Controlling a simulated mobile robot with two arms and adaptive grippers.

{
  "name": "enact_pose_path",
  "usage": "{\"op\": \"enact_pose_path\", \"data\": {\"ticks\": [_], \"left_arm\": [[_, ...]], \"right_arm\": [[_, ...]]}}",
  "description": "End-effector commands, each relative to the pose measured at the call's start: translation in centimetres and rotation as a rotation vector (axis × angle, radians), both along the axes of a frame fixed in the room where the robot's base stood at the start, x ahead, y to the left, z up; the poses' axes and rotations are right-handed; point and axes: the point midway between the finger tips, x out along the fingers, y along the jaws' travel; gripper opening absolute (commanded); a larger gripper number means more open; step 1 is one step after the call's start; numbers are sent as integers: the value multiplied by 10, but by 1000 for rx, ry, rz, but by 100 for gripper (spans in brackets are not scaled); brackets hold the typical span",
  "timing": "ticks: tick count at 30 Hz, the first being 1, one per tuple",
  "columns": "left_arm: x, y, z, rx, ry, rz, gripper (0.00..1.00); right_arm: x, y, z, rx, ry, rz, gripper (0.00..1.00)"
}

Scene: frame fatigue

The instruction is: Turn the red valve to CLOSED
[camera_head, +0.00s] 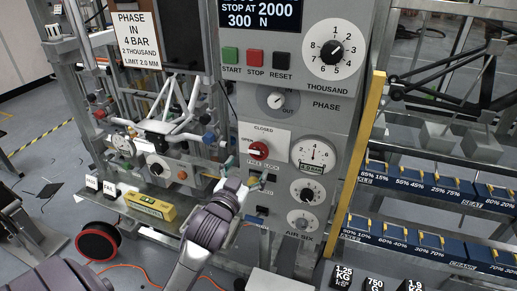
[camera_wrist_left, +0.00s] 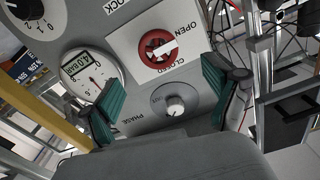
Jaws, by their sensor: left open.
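The red valve (camera_head: 258,150) is a round knob on a white plate on the grey control panel. CLOSED is printed above it and OPEN to its left. In the left wrist view the picture is turned over, and the red valve (camera_wrist_left: 158,48) shows its white bar pointing toward OPEN. My left gripper (camera_head: 243,172) is just below and in front of the valve plate. Its teal fingers stand apart with nothing between them; in the left wrist view the gripper (camera_wrist_left: 160,88) has the valve beyond its fingertips, apart from them. My right gripper is not in view.
A silver PHASE knob (camera_head: 276,100) sits above the valve, and a dial gauge (camera_head: 314,155) to its right. Lower knobs (camera_head: 307,192) are close by. A yellow post (camera_head: 360,140) edges the panel. A yellow box (camera_head: 150,207) and pipework stand to the left.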

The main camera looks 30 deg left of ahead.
Motion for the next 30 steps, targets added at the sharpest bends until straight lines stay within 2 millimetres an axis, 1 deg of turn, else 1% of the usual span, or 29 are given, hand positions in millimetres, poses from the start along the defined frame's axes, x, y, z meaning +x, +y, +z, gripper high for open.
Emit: {"op": "enact_pose_path", "data": {"ticks": [1,6,9,12,15,18,26,30], "left_arm": [[12,3,4,2,-3,0,88],[47,11,2,0,0,0,88],[63,15,2,0,-1,0,88],[75,18,1,0,0,0,88],[83,20,1,-1,0,-1,88],[86,20,0,0,1,-1,88],[87,20,-1,0,1,-1,88],[87,21,-1,0,1,-1,65]], "right_arm": [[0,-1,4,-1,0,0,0],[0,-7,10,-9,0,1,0],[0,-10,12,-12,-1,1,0],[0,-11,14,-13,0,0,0],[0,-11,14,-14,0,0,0],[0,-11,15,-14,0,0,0],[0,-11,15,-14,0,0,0],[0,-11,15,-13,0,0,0]]}}
